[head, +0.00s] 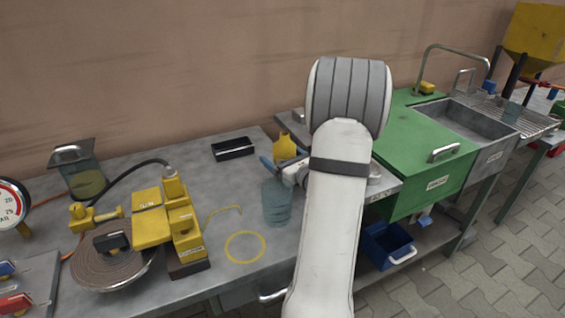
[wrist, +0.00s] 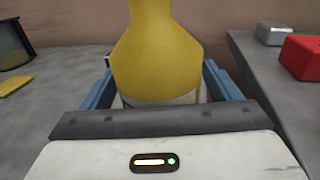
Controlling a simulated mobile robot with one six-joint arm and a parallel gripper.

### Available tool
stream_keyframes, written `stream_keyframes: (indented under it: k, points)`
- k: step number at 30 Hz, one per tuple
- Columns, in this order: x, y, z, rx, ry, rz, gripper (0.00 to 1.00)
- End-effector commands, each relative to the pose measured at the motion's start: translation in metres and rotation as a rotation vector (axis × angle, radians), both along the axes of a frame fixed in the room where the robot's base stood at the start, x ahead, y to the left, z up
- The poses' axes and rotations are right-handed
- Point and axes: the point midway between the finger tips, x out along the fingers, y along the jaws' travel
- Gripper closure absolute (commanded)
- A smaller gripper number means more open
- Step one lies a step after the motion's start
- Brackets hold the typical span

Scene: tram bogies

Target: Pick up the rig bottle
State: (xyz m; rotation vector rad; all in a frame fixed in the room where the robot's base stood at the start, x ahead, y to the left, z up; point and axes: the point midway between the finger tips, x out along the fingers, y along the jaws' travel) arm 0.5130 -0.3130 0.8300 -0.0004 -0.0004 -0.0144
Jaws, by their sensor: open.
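The rig bottle appears to be the yellow bottle with sloping shoulders (head: 285,146) on the grey bench, partly hidden by my arm. It fills the middle of the wrist view (wrist: 157,62), with a pale band at its lower edge; its top is cut off. My gripper (head: 282,163) is open, with blue fingers, at the bottle. In the wrist view the fingers of my gripper (wrist: 158,84) stand on either side of the bottle, with a gap visible at the left. I cannot tell whether either finger touches it.
A bluish clear beaker (head: 277,204) stands just in front of my gripper. A black tray (head: 233,148) lies to the left, and a yellow device (head: 170,228) stands further left. A green cabinet (head: 420,150) is at the right. A red box (wrist: 300,56) shows right of the bottle.

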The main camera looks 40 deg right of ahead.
Motion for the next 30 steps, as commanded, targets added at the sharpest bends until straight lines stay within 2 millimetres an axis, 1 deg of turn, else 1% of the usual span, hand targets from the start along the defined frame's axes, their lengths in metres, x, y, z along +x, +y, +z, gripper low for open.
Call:
stream_keyframes:
  k: [4,25,26,30]
  points:
    - [-0.0005,-0.0004,-0.0001,0.0,0.0,-0.001,0.17]
    - [-0.0012,-0.001,-0.0002,0.0,0.001,-0.002,0.75]
    - [-0.0011,-0.0012,0.0006,-0.001,-0.001,-0.002,0.76]
    - [-0.0012,-0.0013,0.0006,-0.001,-0.001,-0.002,0.76]
